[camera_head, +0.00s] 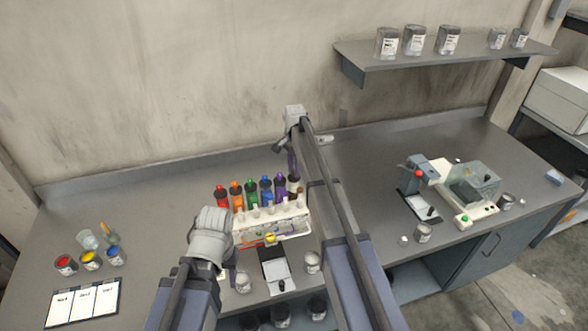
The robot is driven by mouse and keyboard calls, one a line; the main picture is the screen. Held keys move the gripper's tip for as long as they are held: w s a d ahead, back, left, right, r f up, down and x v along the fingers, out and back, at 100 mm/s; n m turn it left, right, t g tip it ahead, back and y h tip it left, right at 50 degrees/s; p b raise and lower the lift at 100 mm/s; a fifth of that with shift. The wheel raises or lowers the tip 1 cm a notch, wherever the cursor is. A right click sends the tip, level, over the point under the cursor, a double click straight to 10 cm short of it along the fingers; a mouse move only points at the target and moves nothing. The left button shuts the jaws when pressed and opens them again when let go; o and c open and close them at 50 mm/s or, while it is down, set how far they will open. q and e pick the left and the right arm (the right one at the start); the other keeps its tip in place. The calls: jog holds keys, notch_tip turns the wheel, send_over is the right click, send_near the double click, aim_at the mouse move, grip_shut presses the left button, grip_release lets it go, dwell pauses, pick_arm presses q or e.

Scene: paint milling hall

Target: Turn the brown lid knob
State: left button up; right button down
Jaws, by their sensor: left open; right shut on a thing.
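A row of bottles with coloured bodies stands behind a white rack (275,233) on the bench. At its right end is a dark brown bottle (294,185), whose top is covered by my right gripper. My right gripper (293,168) points down from above at this bottle's top and is shut on what appears to be its brown lid knob; the knob itself is mostly hidden. My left gripper (210,243) is open, low in front of the rack's left end, apart from the bottles; its fingertips are hard to make out.
Red, yellow and blue paint pots (90,258) and a card sheet (83,302) lie at the left. A small scale (275,268) and metal cans stand in front of the rack. A milling machine (470,190) stands at the right.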

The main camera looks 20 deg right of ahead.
jog(key=n, duration=0.4)
jog(key=shift+n, duration=2.1)
jog(key=c, duration=0.7)
grip_release()
notch_tip(320, 180, up, 8)
jog(key=p, duration=0.8)
jog(key=shift+f, duration=0.1)
